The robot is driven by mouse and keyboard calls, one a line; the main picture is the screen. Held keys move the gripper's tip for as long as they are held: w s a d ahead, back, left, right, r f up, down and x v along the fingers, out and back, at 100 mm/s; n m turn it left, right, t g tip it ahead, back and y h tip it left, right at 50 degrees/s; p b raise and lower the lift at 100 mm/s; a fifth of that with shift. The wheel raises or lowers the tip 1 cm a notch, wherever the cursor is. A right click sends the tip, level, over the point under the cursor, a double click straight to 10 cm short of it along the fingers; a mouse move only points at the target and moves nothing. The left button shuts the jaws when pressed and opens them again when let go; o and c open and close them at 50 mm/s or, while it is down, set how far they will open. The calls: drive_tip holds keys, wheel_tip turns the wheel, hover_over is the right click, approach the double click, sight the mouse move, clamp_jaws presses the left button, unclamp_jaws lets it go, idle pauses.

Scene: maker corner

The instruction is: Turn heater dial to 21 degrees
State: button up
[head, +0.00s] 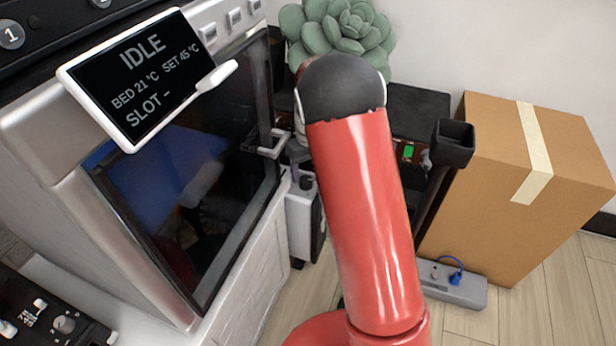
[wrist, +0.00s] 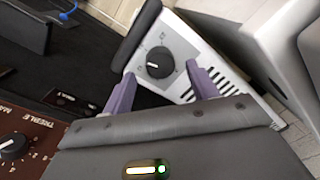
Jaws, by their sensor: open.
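The heater (wrist: 215,62) is a white box with a slotted grille, and the heater dial (wrist: 158,62) is a round black knob on a grey panel with small marks too small to read surely. My gripper (wrist: 160,69) is open, its two purple fingers on either side of the dial in the wrist view. I see no finger closed on the knob; the remaining gap in depth is unclear. In the head view the heater (head: 301,222) stands low beside the printer, its dark dial (head: 306,183) near one purple finger. My red arm hides most of the gripper there.
A printer with a glass door (head: 185,190) and a screen (head: 140,75) reading IDLE, bed 21, set 45 stands left. A dark amplifier (wrist: 20,150) with knobs lies close to the gripper. A cardboard box (head: 540,180) and power strip (head: 455,287) are at right.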

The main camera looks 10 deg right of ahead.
sight(307, 180)
drive_tip(key=shift+a+f, duration=0.1)
drive_tip(key=shift+f, duration=1.4)
drive_tip(key=c, duration=1)
drive_tip(key=shift+m, duration=1.6)
drive_tip(key=o, duration=1)
drive_tip(key=shift+r, duration=0.1)
